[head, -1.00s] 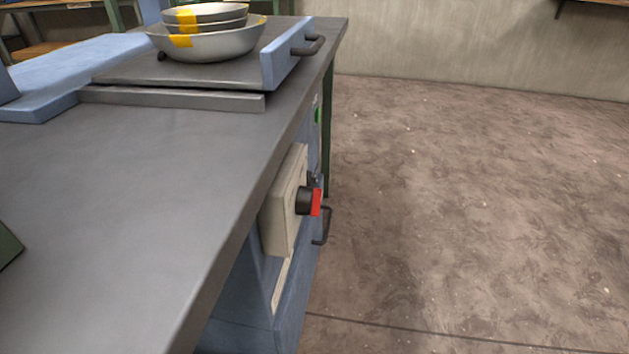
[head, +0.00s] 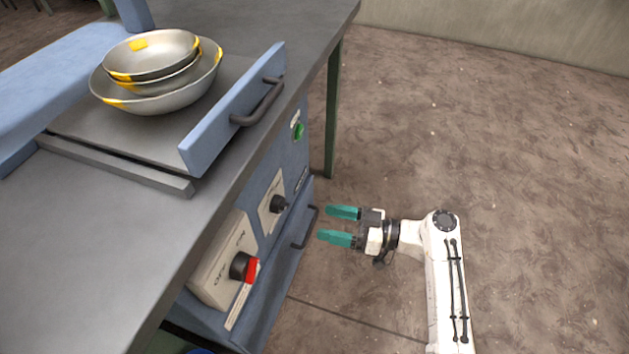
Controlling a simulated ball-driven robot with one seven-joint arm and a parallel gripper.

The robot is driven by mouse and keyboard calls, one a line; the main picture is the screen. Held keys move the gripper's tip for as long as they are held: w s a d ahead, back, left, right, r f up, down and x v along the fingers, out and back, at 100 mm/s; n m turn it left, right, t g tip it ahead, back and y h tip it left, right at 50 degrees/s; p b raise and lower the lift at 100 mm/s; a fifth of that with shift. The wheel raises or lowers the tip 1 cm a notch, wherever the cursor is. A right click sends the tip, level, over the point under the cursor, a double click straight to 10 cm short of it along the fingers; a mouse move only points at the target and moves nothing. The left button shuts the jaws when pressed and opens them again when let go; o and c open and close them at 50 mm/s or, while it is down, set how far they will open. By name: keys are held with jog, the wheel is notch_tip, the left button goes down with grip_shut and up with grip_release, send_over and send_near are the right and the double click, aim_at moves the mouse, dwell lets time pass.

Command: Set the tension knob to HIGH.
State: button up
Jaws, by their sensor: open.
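A black knob (head: 279,203) sits on a pale plate (head: 268,212) on the front of the blue cabinet. A second knob, black with a red handle (head: 252,270), is on a beige box (head: 215,274) nearer to me. The lettering is too small to read, so I cannot tell from labels which is the tension knob or how it is set. My gripper (head: 325,224), with two teal fingers, is open and empty. It points left towards the cabinet front, to the right of both knobs and apart from them.
Stacked metal bowls (head: 160,100) stand on a tray with a blue front panel and dark handle (head: 258,103). A green button (head: 297,131) is on the cabinet front. A drawer handle (head: 305,229) juts out near my fingers. Open floor (head: 480,150) lies to the right.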

aim_at(287, 206)
jog(key=x, duration=0.3)
jog(key=r+b+x, duration=0.1)
jog(key=x, duration=0.3)
jog(key=w+x, duration=0.1)
jog(key=x, duration=0.2)
jog(key=shift+w+a+r, duration=0.2)
jog(key=shift+a, duration=0.05)
jog(key=shift+c, duration=0.4)
jog(key=c, duration=0.9)
